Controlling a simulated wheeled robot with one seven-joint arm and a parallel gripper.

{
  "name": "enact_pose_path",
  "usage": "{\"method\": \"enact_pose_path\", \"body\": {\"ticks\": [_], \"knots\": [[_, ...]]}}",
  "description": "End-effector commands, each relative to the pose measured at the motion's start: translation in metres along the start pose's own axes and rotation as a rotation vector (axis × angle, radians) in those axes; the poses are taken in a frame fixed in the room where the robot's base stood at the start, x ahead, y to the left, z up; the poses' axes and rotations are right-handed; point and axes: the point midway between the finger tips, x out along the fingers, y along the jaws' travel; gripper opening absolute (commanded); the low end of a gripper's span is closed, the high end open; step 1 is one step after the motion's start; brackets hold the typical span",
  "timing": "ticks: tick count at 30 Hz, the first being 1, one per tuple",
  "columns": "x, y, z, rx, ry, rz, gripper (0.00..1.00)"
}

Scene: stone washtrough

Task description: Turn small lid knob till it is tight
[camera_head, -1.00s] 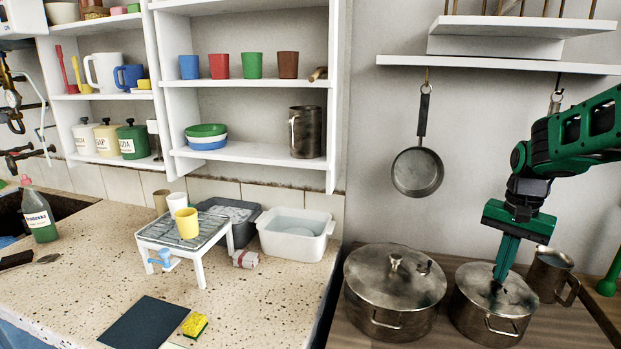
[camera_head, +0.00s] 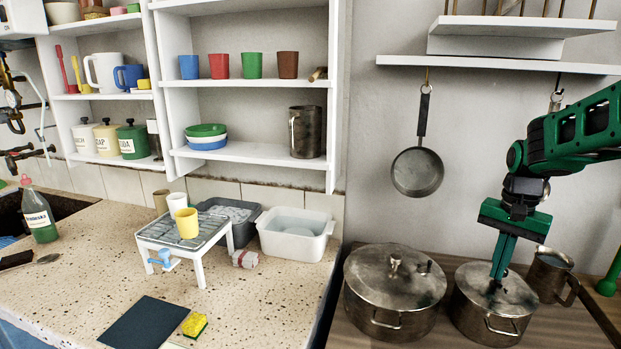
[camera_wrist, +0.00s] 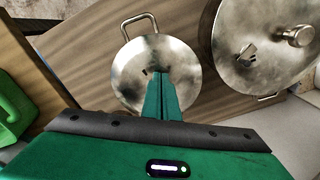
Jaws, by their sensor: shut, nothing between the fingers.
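The smaller steel pot (camera_head: 489,323) stands on the wooden top at the right, with its round lid (camera_head: 520,291) on. The lid also shows in the wrist view (camera_wrist: 128,72). My gripper (camera_head: 496,278) points down over the middle of this lid with its green fingers together and nothing held. In the wrist view my gripper (camera_wrist: 160,76) covers part of the lid. The small lid's knob is hidden at or behind the fingertips, so I cannot tell whether they touch it or how tight it is.
A larger lidded pot (camera_head: 390,310) with a knob stands close on the left. A metal mug (camera_head: 550,275) stands close on the right, with a green object (camera_head: 607,286) beyond it. A frying pan (camera_head: 418,171) hangs on the wall behind.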

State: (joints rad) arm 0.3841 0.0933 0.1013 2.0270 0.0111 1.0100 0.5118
Motion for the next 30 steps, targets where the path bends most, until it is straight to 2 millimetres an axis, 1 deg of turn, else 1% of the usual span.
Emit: {"method": "enact_pose_path", "body": {"ticks": [7,17,20,30], "knots": [[0.0,-0.002,0.0,-0.001,0.001,-0.001,0.0],[-0.002,-0.004,0.007,-0.001,0.002,-0.001,0.0],[-0.008,-0.004,0.007,-0.001,0.003,-0.001,0.0],[-0.043,-0.004,0.007,-0.001,0.002,-0.001,0.0]]}}
